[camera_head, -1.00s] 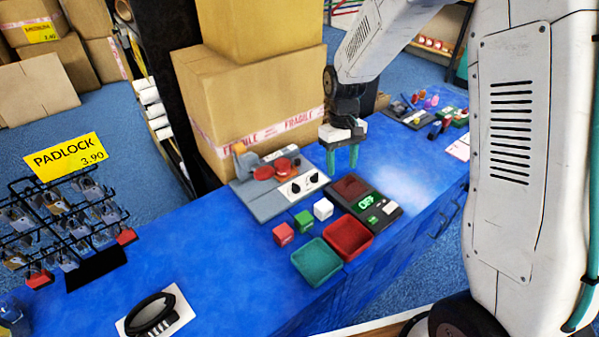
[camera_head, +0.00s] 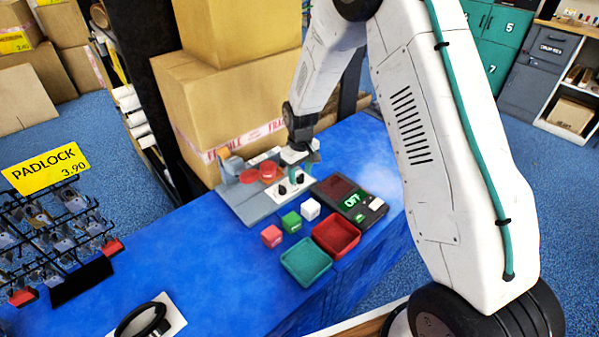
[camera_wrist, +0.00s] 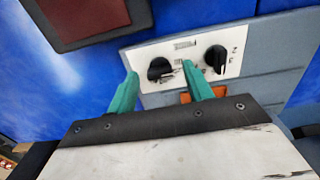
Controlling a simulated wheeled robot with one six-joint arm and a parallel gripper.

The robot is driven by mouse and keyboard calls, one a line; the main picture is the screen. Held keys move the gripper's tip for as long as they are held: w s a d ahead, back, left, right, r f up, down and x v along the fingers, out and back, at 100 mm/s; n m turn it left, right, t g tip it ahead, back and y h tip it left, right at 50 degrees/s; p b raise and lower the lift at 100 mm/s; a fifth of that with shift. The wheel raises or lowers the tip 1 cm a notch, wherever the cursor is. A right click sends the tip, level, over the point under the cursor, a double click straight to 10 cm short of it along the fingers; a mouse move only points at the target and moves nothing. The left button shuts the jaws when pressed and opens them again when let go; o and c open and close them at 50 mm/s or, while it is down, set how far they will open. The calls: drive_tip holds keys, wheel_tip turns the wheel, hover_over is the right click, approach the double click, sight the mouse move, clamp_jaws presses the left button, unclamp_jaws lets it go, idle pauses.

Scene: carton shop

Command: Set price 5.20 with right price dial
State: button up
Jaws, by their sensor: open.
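The grey price machine (camera_head: 256,203) stands on the blue counter, with a white panel and two black dials. In the head view the left dial (camera_head: 282,189) is clear, and the right dial (camera_head: 300,178) is partly covered by my fingers. My gripper (camera_head: 301,174) is over the right end of the panel, teal fingers pointing down and apart. In the wrist view the panel (camera_wrist: 195,76) appears turned round. One dial (camera_wrist: 160,70) lies between my fingertips; I cannot tell whether they touch it. The other dial (camera_wrist: 216,58) is to the right, beside printed marks. The price reading is not legible.
The scale (camera_head: 350,199), reading OFF, stands close right of the machine. A red tray (camera_head: 335,235), a green tray (camera_head: 306,262) and small red, green and white cubes lie in front. Cartons (camera_head: 225,100) stand close behind. The padlock rack (camera_head: 50,235) is at left.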

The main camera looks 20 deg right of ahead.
drive_tip(key=c, duration=1)
drive_tip(key=shift+m, duration=2.9)
drive_tip(key=o, duration=1)
